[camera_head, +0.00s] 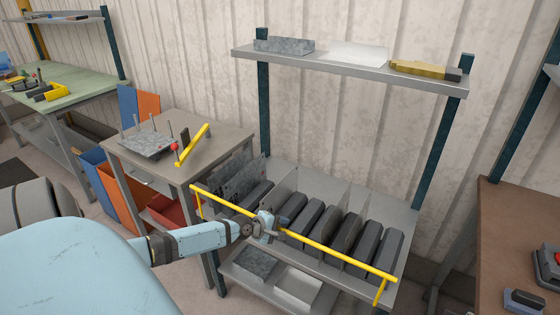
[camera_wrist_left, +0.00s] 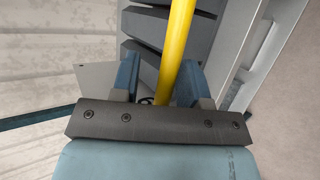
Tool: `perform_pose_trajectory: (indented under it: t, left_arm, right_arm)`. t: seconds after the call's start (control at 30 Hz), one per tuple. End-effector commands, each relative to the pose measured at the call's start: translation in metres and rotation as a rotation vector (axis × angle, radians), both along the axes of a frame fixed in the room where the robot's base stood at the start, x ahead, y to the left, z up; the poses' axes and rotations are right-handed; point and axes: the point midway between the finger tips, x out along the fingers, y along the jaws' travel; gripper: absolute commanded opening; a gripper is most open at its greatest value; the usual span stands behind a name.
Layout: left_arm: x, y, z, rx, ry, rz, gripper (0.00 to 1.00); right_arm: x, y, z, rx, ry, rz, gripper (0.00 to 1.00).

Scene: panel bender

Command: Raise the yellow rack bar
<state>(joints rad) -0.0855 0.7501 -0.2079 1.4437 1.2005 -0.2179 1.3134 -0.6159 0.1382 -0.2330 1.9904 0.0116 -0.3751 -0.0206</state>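The yellow rack bar (camera_head: 335,254) runs along the front of the rack of grey blocks. Its ends bend down at the left and right. My left gripper (camera_head: 270,226) is at the bar, left of its middle. In the left wrist view the bar (camera_wrist_left: 174,50) passes between the two blue fingers of my left gripper (camera_wrist_left: 158,78). The fingers stand apart, with a gap on the bar's left side; the bar is close to the right finger. I cannot tell if it touches. My right gripper is not in view.
Several dark grey blocks (camera_head: 343,233) stand between thin dividers behind the bar. A small table (camera_head: 220,142) with a yellow lever stands at the left. A shelf (camera_head: 345,69) hangs above the rack. A brown bench (camera_head: 510,225) is at the right.

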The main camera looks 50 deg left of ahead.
Motion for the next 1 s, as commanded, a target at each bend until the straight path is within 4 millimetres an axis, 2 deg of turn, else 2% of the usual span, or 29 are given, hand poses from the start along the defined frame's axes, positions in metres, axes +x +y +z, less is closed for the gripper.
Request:
perform_pose_trajectory:
  t: [0.23,0.37,0.8,1.0]
  left_arm:
    - [-0.003,0.0,-0.001,-0.001,0.004,0.0,0.41]
    - [-0.012,0.002,0.004,-0.001,0.005,-0.001,0.41]
    - [-0.081,0.013,0.043,0.001,0.006,-0.002,0.41]
    - [-0.105,0.018,0.058,0.0,0.005,-0.001,0.41]
  right_arm:
    - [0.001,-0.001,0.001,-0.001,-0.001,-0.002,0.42]
    - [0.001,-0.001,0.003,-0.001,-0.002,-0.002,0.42]
    - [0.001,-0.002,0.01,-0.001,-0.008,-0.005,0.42]
    - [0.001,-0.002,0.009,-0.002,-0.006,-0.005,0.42]
